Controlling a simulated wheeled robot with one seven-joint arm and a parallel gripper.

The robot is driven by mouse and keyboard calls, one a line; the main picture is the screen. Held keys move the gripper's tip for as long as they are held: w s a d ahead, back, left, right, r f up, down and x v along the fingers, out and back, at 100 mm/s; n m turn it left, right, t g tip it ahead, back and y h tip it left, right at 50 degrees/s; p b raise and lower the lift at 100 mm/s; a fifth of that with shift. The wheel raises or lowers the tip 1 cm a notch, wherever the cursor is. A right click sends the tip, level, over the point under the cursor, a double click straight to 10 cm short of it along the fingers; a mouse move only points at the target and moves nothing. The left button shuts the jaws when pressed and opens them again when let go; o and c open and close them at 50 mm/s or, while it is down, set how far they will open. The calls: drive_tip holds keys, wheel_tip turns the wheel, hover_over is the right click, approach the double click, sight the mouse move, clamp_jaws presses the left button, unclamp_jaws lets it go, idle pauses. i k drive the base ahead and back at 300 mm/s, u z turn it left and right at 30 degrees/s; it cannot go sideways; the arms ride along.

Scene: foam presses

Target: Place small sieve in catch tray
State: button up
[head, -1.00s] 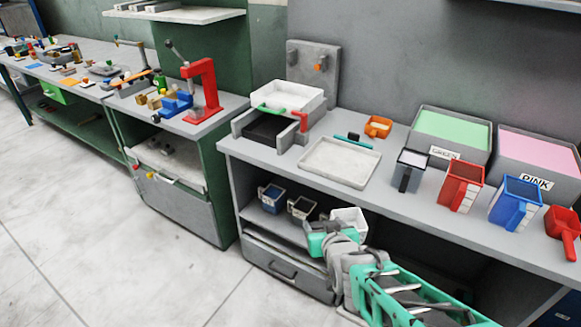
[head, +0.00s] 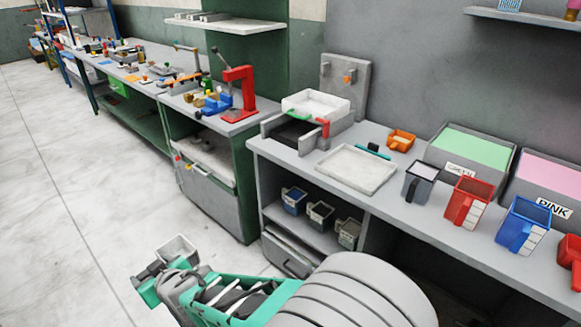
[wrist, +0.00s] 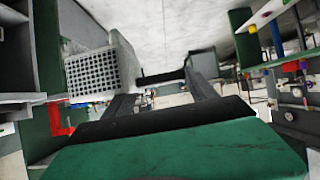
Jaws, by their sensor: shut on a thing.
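The small sieve (head: 178,249), a pale open box, is held in my gripper (head: 158,274) over the floor, left of the benches in the head view. In the wrist view the sieve (wrist: 92,72) shows its perforated grid at upper left, by the tips of my gripper (wrist: 160,86). My gripper is shut on the sieve; the exact contact is hard to see. A shallow, pale, empty tray (head: 356,188), apparently the catch tray, lies on the grey bench top, well to the right of my gripper.
A white-topped unit (head: 315,106) stands left. Small containers (head: 319,215) sit on the shelf below. Floor at left is clear.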

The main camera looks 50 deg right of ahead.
sight(363, 172)
drive_tip(key=i, duration=2.55)
drive_tip(key=z, duration=2.4)
